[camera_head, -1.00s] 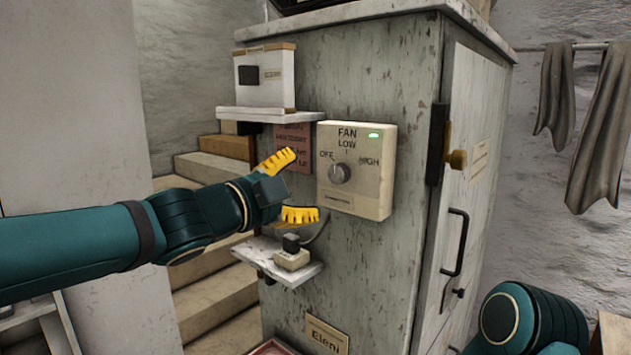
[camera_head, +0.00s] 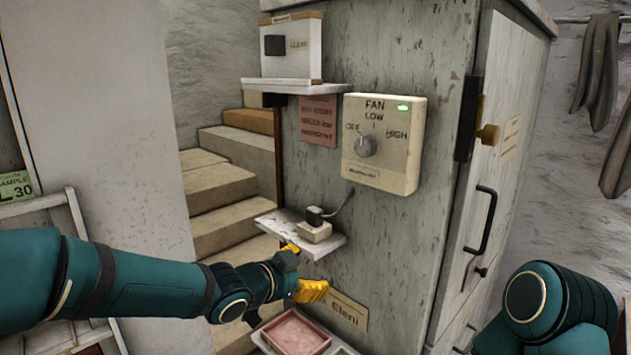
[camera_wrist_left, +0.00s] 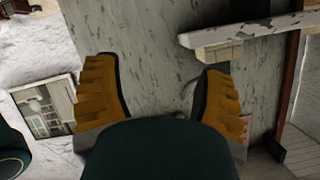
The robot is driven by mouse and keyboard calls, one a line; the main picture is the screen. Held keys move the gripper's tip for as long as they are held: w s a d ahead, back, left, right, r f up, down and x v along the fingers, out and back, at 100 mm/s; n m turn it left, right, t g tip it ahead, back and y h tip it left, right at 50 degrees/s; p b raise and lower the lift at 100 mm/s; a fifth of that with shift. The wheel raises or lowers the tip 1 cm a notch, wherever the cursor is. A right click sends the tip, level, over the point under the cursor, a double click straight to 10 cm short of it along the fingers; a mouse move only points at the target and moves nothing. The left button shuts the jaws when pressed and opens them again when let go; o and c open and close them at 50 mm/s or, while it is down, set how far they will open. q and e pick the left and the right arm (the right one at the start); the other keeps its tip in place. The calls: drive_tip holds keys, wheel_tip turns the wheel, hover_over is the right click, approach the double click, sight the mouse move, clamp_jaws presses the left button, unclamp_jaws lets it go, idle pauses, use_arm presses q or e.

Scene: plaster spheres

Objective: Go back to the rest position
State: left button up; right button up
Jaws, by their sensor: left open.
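My left gripper (camera_head: 302,270) is low in front of the grey cabinet, below the small white shelf and beside the "Eleni" label. Its yellow fingers are apart with nothing between them. In the left wrist view the two yellow fingers (camera_wrist_left: 162,95) stand wide apart before the cabinet side. My right arm (camera_head: 560,310) shows at the lower right of the head view, but its gripper is not visible. The fan control box (camera_head: 384,143) is on the cabinet above my left gripper, its knob (camera_head: 365,145) apart from me and its green light lit.
A small shelf (camera_head: 280,222) with a dark-knobbed block (camera_head: 314,230) juts out just above my left gripper. A higher shelf (camera_head: 290,86) carries a white box (camera_head: 291,50). A red tray (camera_head: 296,334) lies below. Stairs (camera_head: 225,190) rise behind, left of the cabinet (camera_head: 400,240).

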use_arm(q)
drive_tip(key=s+a+f+n+g+y, duration=0.2)
drive_tip(key=s+f+n, duration=0.15)
drive_tip(key=f, duration=0.85)
drive_tip(key=s+a+f+n+g+y, duration=0.1)
drive_tip(key=s+a+f+n+g, duration=0.2)
drive_tip(key=f, duration=0.8)
drive_tip(key=s+a+f+n+g+y, duration=0.2)
drive_tip(key=s+f+n, duration=0.6)
drive_tip(key=s+f, duration=0.7)
drive_tip(key=shift+s+a+f+g+y, duration=0.3)
drive_tip(key=shift+s+a+g, duration=0.35)
drive_tip(key=shift+s+g, duration=0.35)
drive_tip(key=shift+w, duration=0.15)
idle(1.4)
